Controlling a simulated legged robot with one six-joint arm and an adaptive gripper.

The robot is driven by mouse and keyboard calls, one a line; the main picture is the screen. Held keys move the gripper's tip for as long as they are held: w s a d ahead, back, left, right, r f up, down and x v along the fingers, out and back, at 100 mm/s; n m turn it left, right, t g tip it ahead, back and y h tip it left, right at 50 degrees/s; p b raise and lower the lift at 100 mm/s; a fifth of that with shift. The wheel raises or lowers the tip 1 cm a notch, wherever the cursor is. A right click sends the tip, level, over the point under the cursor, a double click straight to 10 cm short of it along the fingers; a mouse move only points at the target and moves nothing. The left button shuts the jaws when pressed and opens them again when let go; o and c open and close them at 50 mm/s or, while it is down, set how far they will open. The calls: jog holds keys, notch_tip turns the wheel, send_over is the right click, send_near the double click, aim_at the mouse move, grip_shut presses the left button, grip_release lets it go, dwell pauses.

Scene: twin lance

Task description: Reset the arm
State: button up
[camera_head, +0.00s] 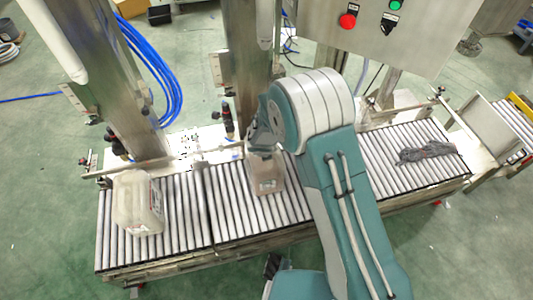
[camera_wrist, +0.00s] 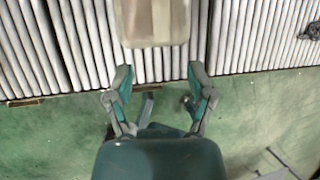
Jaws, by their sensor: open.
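My gripper (camera_wrist: 160,80) shows in the wrist view with its two fingers spread apart and nothing between the tips. A pale, brownish container (camera_wrist: 153,22) with a label is just beyond the fingertips, at the top of that view and partly cut off. In the head view that container (camera_head: 266,174) stands on the roller conveyor (camera_head: 225,205), partly hidden by my teal and white arm (camera_head: 340,190). My gripper is mostly hidden behind the arm in the head view.
A translucent jug (camera_head: 137,203) stands on the conveyor's left end. A dark crumpled item (camera_head: 428,151) lies on the rollers at right. Metal columns (camera_head: 100,80) and a control panel (camera_head: 395,30) with red and green buttons stand behind. Green floor lies in front.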

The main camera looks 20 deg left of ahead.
jog(key=s+d+r+m+t+h, duration=0.1)
jog(key=d+r+m, duration=0.9)
jog(key=r, duration=0.3)
jog(key=s+d+r+m+h, duration=0.1)
jog(key=d+r+m, duration=0.95)
jog(key=r, duration=0.35)
jog(key=s+d+r+m, duration=0.3)
jog(key=s+m, duration=0.4)
jog(key=s+d+r+m+y, duration=0.1)
jog(key=s+d+r+m, duration=0.2)
jog(key=s+m, duration=0.4)
jog(key=s+d+r+m, duration=0.3)
jog(key=s+d+m, duration=0.2)
jog(key=s+m, duration=0.2)
jog(key=shift+s+d+r+m, duration=0.25)
jog(key=shift+s+r+m, duration=0.1)
jog(key=shift+m, duration=0.3)
